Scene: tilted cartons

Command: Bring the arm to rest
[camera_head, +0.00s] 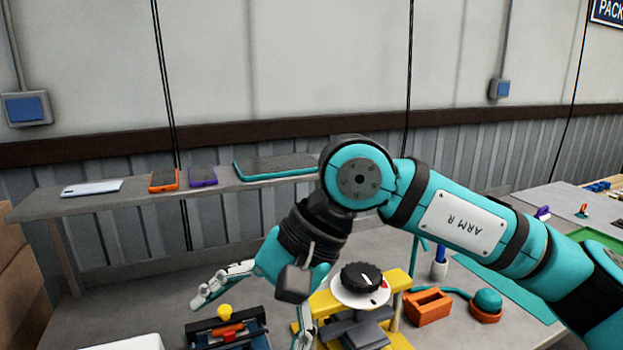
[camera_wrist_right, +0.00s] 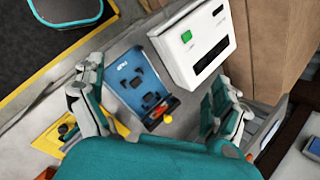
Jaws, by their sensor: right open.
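My right arm (camera_head: 460,222), marked ARM R, reaches in from the right and bends down at the elbow over the bench. Its gripper (camera_head: 252,312) hangs above the bench, left of a yellow stand (camera_head: 398,282) with a black dial (camera_head: 360,276). In the right wrist view the gripper (camera_wrist_right: 158,75) has its two fingers wide apart with nothing between them. Below and between the fingers are a blue panel (camera_wrist_right: 128,82) and a white box (camera_wrist_right: 185,50) with a green button. My left gripper is not in view.
Several phones and a tablet (camera_head: 275,166) lie on the rear shelf (camera_head: 100,200). Cartons (camera_head: 15,262) stand at left.

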